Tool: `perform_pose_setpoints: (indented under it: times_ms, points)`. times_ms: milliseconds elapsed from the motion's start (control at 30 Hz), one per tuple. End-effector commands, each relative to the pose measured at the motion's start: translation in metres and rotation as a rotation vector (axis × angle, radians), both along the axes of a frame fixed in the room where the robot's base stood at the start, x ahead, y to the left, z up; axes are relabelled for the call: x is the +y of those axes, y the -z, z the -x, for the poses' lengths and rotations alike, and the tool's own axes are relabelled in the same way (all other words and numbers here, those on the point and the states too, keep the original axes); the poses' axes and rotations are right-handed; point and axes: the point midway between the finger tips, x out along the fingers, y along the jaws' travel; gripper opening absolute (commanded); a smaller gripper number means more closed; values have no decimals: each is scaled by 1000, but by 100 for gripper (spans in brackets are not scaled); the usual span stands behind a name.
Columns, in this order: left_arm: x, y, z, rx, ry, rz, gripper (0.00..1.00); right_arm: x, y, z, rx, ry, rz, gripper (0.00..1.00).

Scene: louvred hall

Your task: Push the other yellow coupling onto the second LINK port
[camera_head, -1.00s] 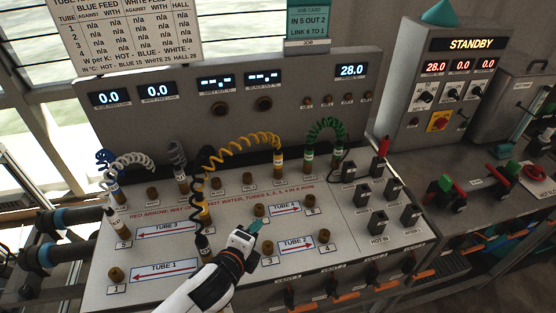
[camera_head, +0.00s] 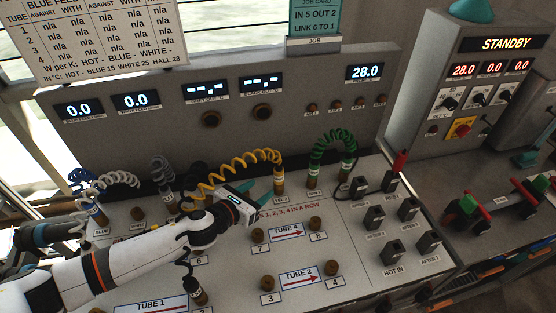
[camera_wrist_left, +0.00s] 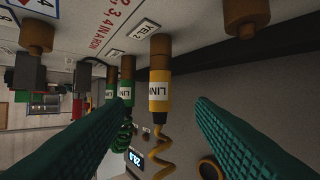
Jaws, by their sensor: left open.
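A yellow coupling (camera_head: 279,178) with a white label stands upright on a brass port at the back of the bench top. A coiled yellow hose (camera_head: 232,163) runs left from it; the hose's other end is hidden behind my left arm. In the left wrist view the yellow coupling (camera_wrist_left: 159,88) shows "LINK" lettering, beside a tag that seems to read YEL 2. My left gripper (camera_head: 260,191) is open just left of this coupling. In the wrist view its teal fingers (camera_wrist_left: 161,100) stand apart on either side of the coupling, not closed on it. The right gripper is out of view.
Green couplings (camera_head: 312,176) with a coiled green hose (camera_head: 325,140) stand close to the right. Bare brass ports (camera_head: 257,236) dot the bench top. Black sockets (camera_head: 393,250) are at the right. A grey display panel (camera_head: 230,115) rises behind. A job card (camera_head: 315,15) reads LINK 6 TO 1.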

Motion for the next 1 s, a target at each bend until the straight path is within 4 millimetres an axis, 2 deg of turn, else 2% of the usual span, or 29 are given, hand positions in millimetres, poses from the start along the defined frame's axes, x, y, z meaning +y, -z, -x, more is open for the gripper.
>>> perform_pose_setpoints:
  times_ms: [167,400,500,633,800,1000]
  points:
    - [-3,3,-5,-7,6,-9,50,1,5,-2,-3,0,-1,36]
    - [-21,15,-26,-7,5,-7,50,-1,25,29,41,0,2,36]
    - [-29,19,-37,-8,5,-6,50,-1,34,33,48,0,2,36]
    - [-40,23,-50,-7,6,-8,50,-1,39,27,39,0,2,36]
    - [-50,28,-64,-6,5,-6,50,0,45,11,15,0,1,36]
    - [-57,31,-74,-6,4,-7,50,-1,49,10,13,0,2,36]
